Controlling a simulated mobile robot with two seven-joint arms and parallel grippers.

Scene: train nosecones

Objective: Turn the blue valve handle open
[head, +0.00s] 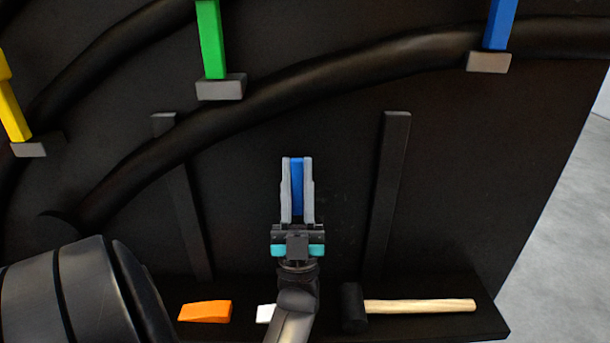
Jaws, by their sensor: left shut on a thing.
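A blue valve handle (499,25) with a grey end block (489,62) shows at the top right, in front of a thick black pipe; its upper part is cut off by the picture edge. My left gripper (297,188) is at the middle of the view, well to the lower left of that handle. Its two grey fingers point up and are shut on a narrow blue piece (297,174). The fingers hide its sides, and I cannot tell whether it is fixed to anything behind. My right gripper is not in view.
A green handle (211,40) and a yellow handle (13,108) stand to the left. Two dark upright bars (389,190) flank my gripper. A dark shelf (420,323) below holds an orange block (205,311), a white piece (265,313) and a mallet (420,305).

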